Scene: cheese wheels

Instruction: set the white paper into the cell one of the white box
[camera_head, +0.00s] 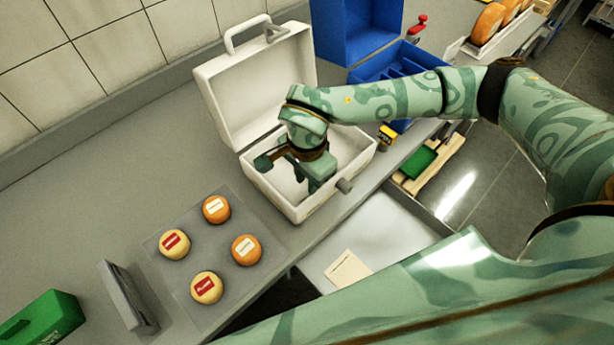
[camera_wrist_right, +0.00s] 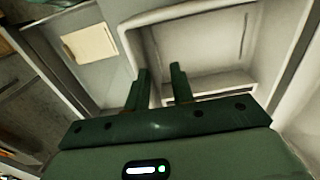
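A cream-white sheet of paper (camera_head: 347,270) lies flat on a pale surface below the counter's front edge; it also shows at the upper left of the right wrist view (camera_wrist_right: 90,45). The white box (camera_head: 338,193) stands on the counter with its lid (camera_head: 225,92) raised. My right gripper (camera_head: 300,180) is over the box's opening, pointing down, and hides part of the inside. In the right wrist view its two fingers (camera_wrist_right: 161,85) are apart with nothing between them, above the box's pale interior (camera_wrist_right: 210,50). The cell markings cannot be read. My left gripper is not in view.
A grey mat (camera_head: 188,290) with several labelled cheese wheels (camera_head: 206,287) lies left of the white box. A blue box (camera_head: 385,62) stands behind it to the right. A green box (camera_head: 42,318) and a grey upright plate (camera_head: 128,297) stand at lower left.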

